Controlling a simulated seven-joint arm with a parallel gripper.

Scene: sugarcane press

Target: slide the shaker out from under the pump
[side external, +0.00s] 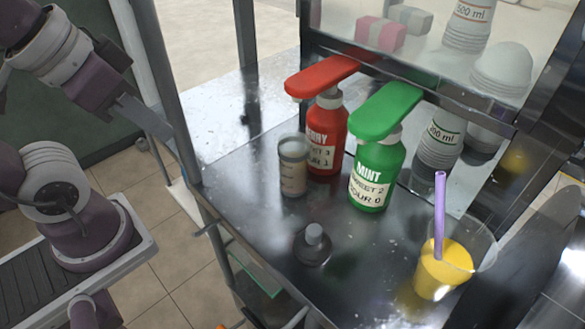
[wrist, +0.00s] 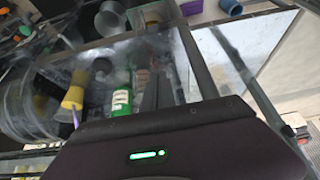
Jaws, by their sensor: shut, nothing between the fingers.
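The shaker (side external: 293,166) is a clear, marked cup with pale contents, standing upright on the dark metal counter. It is beneath the spout end of the red pump head (side external: 322,76), just left of the red bottle (side external: 327,137). I cannot make the shaker out in the wrist view. My gripper (side external: 152,122) is at the upper left, behind the metal post and well apart from the shaker. It is shut and empty; its fingertips are hard to make out.
A green mint pump bottle (side external: 376,172) stands right of the red one. A dark lid with a knob (side external: 312,245) lies in front. A yellow drink cup (side external: 442,270) with a purple straw is at right. The metal post (side external: 166,95) stands between my arm and the counter.

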